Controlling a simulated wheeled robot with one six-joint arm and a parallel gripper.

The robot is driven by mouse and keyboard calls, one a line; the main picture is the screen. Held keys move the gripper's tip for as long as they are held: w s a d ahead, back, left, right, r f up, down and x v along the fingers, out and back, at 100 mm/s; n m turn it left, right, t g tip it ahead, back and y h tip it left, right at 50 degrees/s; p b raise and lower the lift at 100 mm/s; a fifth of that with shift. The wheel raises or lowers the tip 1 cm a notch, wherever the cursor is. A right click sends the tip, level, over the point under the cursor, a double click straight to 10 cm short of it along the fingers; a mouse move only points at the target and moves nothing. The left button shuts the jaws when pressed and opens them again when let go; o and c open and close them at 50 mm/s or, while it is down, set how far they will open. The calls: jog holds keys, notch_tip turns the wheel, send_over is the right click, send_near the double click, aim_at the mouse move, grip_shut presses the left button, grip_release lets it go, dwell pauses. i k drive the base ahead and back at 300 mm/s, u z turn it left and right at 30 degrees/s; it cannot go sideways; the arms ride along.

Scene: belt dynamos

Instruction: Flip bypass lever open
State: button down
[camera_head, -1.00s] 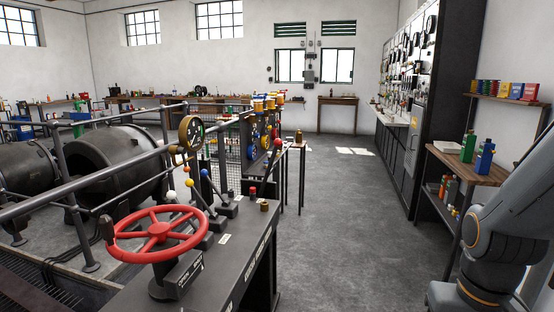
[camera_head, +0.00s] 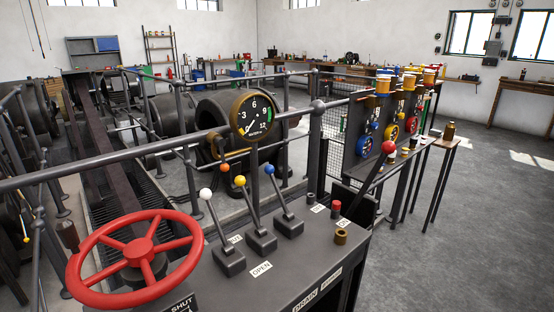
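A dark control desk (camera_head: 290,262) carries a row of levers. A white-knobbed lever (camera_head: 206,194), a yellow-knobbed lever (camera_head: 240,181) and a blue-knobbed lever (camera_head: 269,169) each rise from a dark base block and lean left. A longer red-knobbed lever (camera_head: 388,147) leans right behind them. An orange knob (camera_head: 225,168) shows behind the white and yellow ones. A white label (camera_head: 261,268) by the yellow lever's base reads OPEN. Another on the desk's front edge reads DRAIN. I cannot read which lever is the bypass. My gripper is out of view.
A red handwheel (camera_head: 137,260) fills the desk's left end. A round gauge (camera_head: 252,115) and a long rail stand behind the levers. A small brass part (camera_head: 341,236) and a red-topped part (camera_head: 335,209) sit at the desk's right. Open floor lies right of the desk.

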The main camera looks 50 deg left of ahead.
aim_at(269, 169)
jog(key=u, duration=0.85)
jog(key=i, duration=1.2)
jog(key=u, duration=1)
